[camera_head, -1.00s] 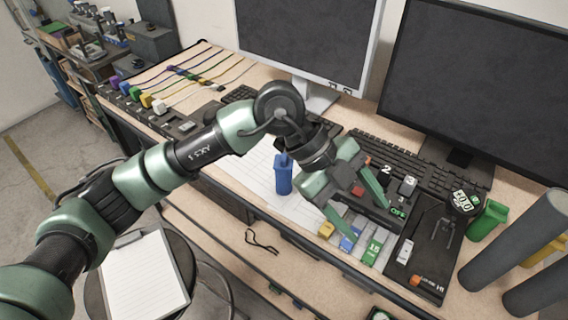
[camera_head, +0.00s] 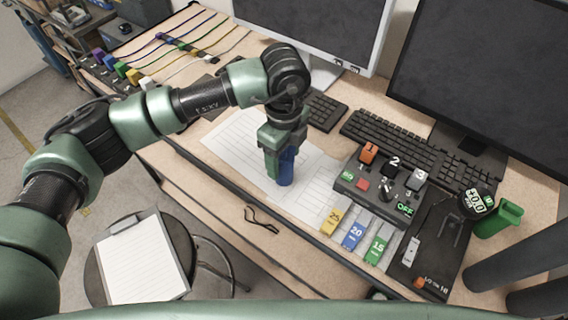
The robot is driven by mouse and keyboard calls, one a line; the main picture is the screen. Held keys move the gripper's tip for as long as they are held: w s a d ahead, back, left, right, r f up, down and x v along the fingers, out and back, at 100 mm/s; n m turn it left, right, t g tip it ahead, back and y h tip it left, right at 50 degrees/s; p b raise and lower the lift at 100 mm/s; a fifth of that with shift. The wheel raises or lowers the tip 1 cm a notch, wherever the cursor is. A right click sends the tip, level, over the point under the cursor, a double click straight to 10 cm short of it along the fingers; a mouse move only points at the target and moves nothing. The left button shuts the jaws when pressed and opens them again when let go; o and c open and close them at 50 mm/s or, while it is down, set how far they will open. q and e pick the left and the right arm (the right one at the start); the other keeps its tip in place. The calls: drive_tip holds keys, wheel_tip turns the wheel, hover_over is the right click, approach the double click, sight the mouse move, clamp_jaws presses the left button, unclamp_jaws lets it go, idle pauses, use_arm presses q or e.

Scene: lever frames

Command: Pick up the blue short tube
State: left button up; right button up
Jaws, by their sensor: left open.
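The blue short tube (camera_head: 286,168) stands upright on the white lined paper (camera_head: 232,134) on the desk. Its upper part is partly hidden by my left gripper (camera_head: 275,172). My left gripper points down right at the tube, its green fingers open, one finger on the tube's left side. I cannot tell whether the fingers touch the tube. My right gripper does not show.
A control box (camera_head: 381,186) with numbered switches stands right of the tube, with yellow, blue and green labelled blocks (camera_head: 354,236) before it. Keyboards (camera_head: 420,147) and two monitors (camera_head: 484,75) stand behind. A green container (camera_head: 497,219) stands at right.

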sight(284, 168)
use_arm(q)
wheel_tip(284, 168, down, 4)
drive_tip(key=shift+s+r+p, duration=0.15)
drive_tip(key=shift+r+p, duration=0.05)
drive_tip(key=shift+p, duration=0.2)
drive_tip(key=shift+f, duration=0.25)
drive_tip(key=shift+c, duration=1.2)
drive_tip(key=c, duration=1)
clamp_jaws()
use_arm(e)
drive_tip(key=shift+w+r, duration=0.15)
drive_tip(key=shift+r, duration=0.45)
use_arm(q)
drive_tip(key=shift+r, duration=0.15)
